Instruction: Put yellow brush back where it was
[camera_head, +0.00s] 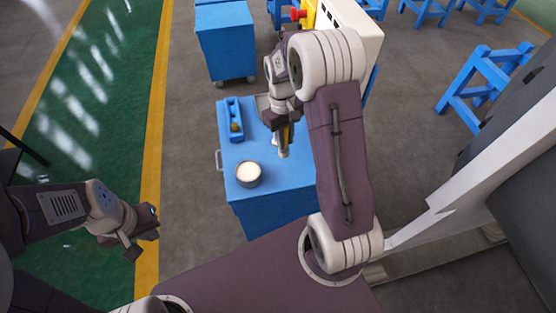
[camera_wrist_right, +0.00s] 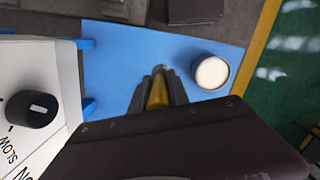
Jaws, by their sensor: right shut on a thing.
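My right gripper (camera_head: 284,128) is shut on the yellow brush (camera_wrist_right: 157,95) and holds it over the blue cart top (camera_head: 280,180), brush end pointing down. The brush shows partly in the head view (camera_head: 284,146); the wrist and fingers hide the rest. I cannot tell whether its tip touches the cart top. A blue holder (camera_head: 222,121) lies at the cart's left back, with a small yellowish thing in it. My left gripper (camera_head: 146,238) is away from the cart at the lower left, with nothing visible in it; its finger gap is unclear.
A grey can (camera_head: 248,180) with a white top or content stands on the cart, left of the brush; it also shows in the right wrist view (camera_wrist_right: 211,73). A white machine (camera_head: 355,30) with a red knob stands behind my right arm.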

